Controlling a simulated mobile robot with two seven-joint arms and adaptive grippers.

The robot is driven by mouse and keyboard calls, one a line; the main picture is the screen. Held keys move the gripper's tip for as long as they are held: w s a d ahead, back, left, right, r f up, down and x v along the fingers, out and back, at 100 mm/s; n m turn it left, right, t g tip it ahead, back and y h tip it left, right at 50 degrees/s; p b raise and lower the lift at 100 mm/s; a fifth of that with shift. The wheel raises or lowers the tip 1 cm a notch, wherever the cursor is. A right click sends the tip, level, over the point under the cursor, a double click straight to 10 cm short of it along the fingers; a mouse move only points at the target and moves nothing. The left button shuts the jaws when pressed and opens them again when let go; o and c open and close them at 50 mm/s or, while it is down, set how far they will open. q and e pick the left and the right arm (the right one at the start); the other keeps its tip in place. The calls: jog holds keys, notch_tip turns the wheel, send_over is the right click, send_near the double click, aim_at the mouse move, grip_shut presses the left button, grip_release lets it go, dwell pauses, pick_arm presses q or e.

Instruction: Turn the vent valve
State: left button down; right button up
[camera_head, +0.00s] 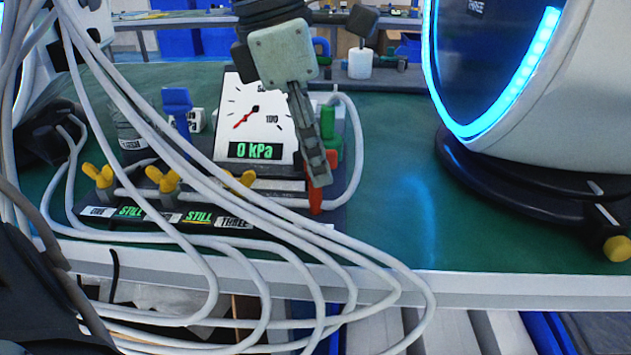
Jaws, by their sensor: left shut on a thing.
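The pressure panel stands on the green bench, with a white gauge (254,118) whose display reads 0 kPa. My left gripper (320,180) reaches down in front of the gauge's right edge. Its fingers are shut on a red valve handle (316,200) at the panel's right end and partly hide it. I see no label that names this handle as the vent valve. A green fitting (328,122) sits just above. Yellow valve knobs, one at the left (98,176) and one beside it (163,180), stand along the panel's front. My right gripper is not in view.
Several pale cables (215,190) loop across the panel and hang over the bench's front edge (470,282). A large white machine (540,130) with a glowing blue ring stands at the right on a black base. The green bench top (400,200) between is clear.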

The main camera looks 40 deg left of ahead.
pick_arm(q)
jog(key=shift+f+n+b, duration=0.2)
jog(key=shift+n+b, duration=0.3)
jog(key=shift+b, duration=0.35)
jog(key=shift+n+y+b, duration=0.3)
jog(key=shift+n+b, duration=0.7)
jog(key=shift+n, duration=0.2)
jog(key=shift+r+n+t+b, duration=0.15)
jog(key=shift+n+t+b, duration=0.2)
jog(key=shift+n, duration=0.35)
jog(key=c, duration=1.7)
grip_release()
